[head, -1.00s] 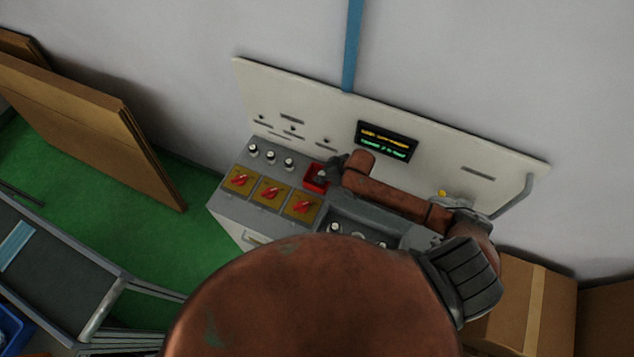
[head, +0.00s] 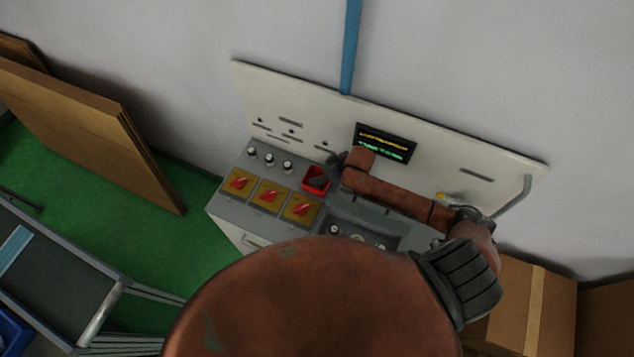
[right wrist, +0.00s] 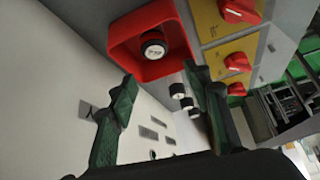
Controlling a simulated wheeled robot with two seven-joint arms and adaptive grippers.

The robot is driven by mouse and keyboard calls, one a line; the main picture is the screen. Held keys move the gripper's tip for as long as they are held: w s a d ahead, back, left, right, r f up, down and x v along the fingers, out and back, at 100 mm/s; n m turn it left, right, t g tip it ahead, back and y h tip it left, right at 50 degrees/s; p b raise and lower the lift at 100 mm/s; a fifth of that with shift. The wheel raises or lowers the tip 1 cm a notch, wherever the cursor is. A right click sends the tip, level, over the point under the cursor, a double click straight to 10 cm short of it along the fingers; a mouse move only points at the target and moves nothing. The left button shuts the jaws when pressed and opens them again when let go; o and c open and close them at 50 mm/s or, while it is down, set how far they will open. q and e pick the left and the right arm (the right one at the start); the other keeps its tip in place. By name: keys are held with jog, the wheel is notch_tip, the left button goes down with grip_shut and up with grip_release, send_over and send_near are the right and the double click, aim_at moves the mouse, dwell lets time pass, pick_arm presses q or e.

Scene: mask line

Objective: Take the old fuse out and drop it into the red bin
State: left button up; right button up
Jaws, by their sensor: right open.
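The red bin (head: 309,187) is a small open box on the grey console, beside the red switches. It fills the top of the right wrist view (right wrist: 121,48). A fuse with a pale end and dark ring (right wrist: 153,49) shows inside the bin, apart from my fingers; whether it rests on the bottom I cannot tell. My right gripper (head: 334,169) is over the bin's right side. In the right wrist view its fingers (right wrist: 160,80) are spread apart with nothing between them. My left gripper is not in view.
Several fuse-like posts (head: 270,158) stand behind red rotary switches on yellow plates (head: 269,195). A grey tray (head: 350,217) lies right of the bin. The pale back panel (head: 290,95) carries a display (head: 386,143). A cardboard box (head: 525,300) stands at right.

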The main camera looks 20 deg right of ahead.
notch_tip(320, 180, up, 7)
dwell(0.3)
jog(key=shift+r, duration=0.1)
